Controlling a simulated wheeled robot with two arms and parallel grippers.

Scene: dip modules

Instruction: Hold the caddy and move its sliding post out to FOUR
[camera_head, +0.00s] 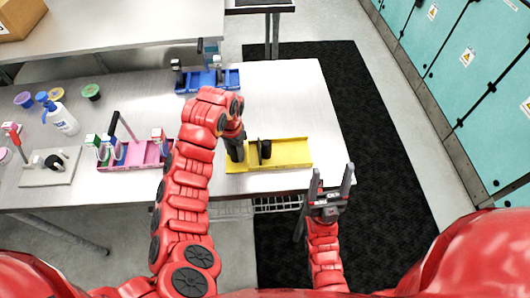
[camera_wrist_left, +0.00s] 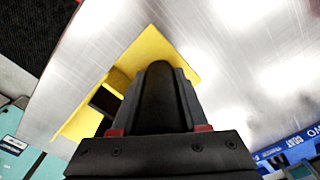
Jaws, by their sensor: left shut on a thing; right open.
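The yellow caddy (camera_head: 290,153) lies near the front right of the metal table. Its dark upright post (camera_head: 265,149) stands inside, left of the middle. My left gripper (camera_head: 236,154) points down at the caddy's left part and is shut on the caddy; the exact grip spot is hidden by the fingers. In the left wrist view the black fingers (camera_wrist_left: 164,95) cover much of the yellow caddy (camera_wrist_left: 152,48), with a dark part beside them. My right gripper (camera_head: 332,182) is open and empty, off the table's front edge, right of the caddy. No FOUR mark can be read.
A pink caddy (camera_head: 137,155) holding tools stands to the left, and a blue caddy (camera_head: 208,80) at the back. A white bottle (camera_head: 62,118), small tubs and a grey fixture (camera_head: 50,168) are at far left. Table right of the yellow caddy is clear.

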